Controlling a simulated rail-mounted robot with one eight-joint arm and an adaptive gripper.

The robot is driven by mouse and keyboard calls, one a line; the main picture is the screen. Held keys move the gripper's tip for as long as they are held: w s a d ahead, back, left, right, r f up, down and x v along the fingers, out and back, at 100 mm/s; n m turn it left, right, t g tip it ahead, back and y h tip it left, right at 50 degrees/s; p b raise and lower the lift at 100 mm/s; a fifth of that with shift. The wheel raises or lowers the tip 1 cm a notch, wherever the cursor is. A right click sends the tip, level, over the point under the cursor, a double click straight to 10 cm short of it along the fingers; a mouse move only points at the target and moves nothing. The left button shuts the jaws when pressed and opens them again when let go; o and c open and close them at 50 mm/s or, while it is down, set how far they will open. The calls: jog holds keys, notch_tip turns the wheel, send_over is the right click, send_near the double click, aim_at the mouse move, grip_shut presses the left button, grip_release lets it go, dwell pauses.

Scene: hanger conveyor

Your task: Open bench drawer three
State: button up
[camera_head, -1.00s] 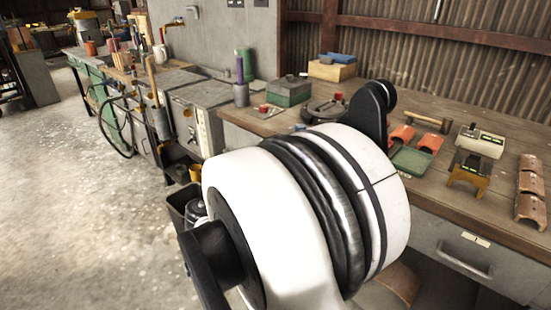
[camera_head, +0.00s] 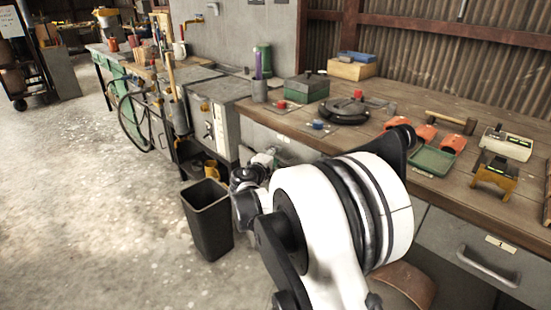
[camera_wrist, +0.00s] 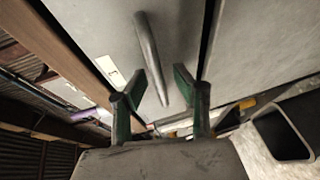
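In the wrist view a grey drawer front (camera_wrist: 95,22) fills the upper part, with a bar handle (camera_wrist: 150,50) and a small pale label (camera_wrist: 107,68) whose number I cannot read. My gripper (camera_wrist: 160,76) has its two green fingers apart, one on each side of the handle's near end as seen in the picture. I cannot tell whether they touch it. The drawer looks shut. In the head view a left drawer front (camera_head: 270,140) under the bench is partly hidden by my arm. A right drawer (camera_head: 450,240) with a handle (camera_head: 488,265) and a label "1" is shut.
The wooden bench top (camera_head: 400,105) holds a green box (camera_head: 306,88), a black round device (camera_head: 345,110), orange parts and a green tray (camera_head: 432,160). A dark bin (camera_head: 208,222) stands on the floor left of my arm. Open concrete floor (camera_head: 90,200) lies further left.

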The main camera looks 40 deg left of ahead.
grip_shut()
dwell(0.6)
